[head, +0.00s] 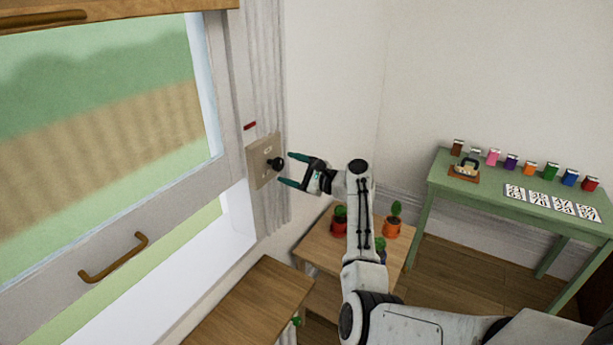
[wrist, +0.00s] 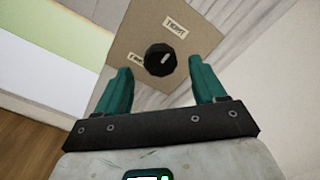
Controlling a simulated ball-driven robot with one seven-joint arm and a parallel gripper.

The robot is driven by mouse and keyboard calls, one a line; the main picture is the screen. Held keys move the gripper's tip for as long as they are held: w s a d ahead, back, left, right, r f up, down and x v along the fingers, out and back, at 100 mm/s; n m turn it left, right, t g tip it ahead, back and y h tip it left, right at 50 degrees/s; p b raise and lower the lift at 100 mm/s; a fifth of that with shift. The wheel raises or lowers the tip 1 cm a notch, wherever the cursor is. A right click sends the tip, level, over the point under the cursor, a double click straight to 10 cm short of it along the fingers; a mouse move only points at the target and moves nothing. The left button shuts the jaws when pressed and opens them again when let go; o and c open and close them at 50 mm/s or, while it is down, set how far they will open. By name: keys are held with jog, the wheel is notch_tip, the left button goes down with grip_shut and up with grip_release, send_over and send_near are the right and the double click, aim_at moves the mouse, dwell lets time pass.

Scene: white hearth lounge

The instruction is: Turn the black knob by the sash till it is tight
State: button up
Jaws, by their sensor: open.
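The black knob (head: 276,163) sits on a beige plate (head: 259,156) on the wall beside the window sash (head: 150,225). In the wrist view the knob (wrist: 160,60) is round with a pale mark on its face, and labels show on the plate (wrist: 200,38). My gripper (head: 289,169) is open and points at the knob from the right. In the wrist view its two teal fingers (wrist: 164,82) stand apart, one on each lower side of the knob, and the knob appears just beyond them. I cannot tell whether either finger touches it.
A small red strip (head: 249,126) is above the plate. A wooden table (head: 325,243) with potted plants stands below my arm. A wooden surface (head: 255,305) lies below the window. A green table (head: 520,197) with several small boxes and cards stands at the right.

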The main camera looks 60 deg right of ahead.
jog(key=s+b, duration=0.1)
jog(key=s, duration=0.5)
dwell(0.5)
